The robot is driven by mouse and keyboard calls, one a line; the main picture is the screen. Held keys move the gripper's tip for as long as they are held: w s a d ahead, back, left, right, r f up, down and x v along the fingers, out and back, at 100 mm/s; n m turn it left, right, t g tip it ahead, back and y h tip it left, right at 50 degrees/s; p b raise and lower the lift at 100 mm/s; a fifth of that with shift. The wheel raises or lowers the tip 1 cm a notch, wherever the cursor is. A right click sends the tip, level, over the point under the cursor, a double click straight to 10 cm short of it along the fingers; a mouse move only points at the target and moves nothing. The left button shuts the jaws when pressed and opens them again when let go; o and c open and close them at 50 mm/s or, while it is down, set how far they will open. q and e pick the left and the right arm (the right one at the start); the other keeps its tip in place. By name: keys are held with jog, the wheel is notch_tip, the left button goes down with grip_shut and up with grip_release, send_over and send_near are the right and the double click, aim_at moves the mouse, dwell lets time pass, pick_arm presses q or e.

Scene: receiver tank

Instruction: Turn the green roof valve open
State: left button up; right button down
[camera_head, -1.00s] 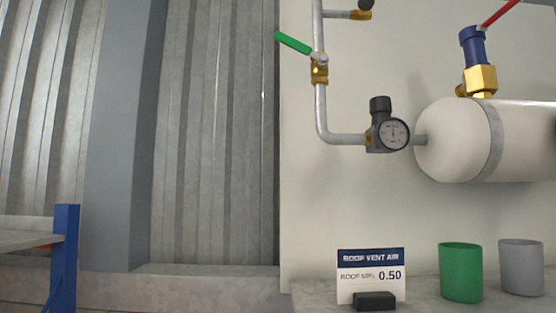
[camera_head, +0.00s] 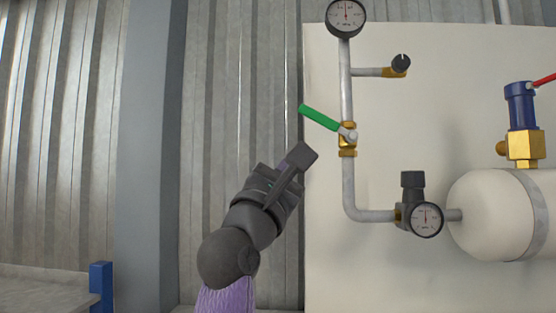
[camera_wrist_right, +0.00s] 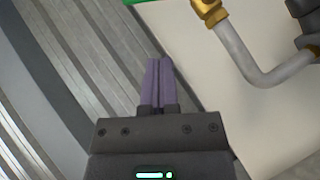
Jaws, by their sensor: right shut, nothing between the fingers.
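The green handle (camera_head: 320,117) of the roof valve slants up to the left from its brass body (camera_head: 347,140) on the vertical grey pipe. In the right wrist view only a sliver of the green handle (camera_wrist_right: 143,2) shows at the top edge, with a brass fitting (camera_wrist_right: 211,11) to its right. My right gripper (camera_head: 288,164) is below and left of the handle, apart from it. Its purple fingers (camera_wrist_right: 158,66) are shut together and empty. My left gripper is not in view.
A round gauge (camera_head: 346,16) tops the pipe, with a black-knobbed side branch (camera_head: 400,65) below it. A regulator with gauge (camera_head: 426,219) joins the pipe to a white tank (camera_head: 492,215). The pale panel (camera_head: 330,270) stands behind; corrugated wall (camera_head: 215,120) lies left.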

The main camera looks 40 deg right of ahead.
aim_at(328, 123)
jog(key=d+r+p, duration=0.2)
jog(key=r, duration=0.1)
jog(key=d+r+p, duration=0.1)
jog(key=shift+s+r, duration=0.25)
jog(key=shift+r, duration=0.15)
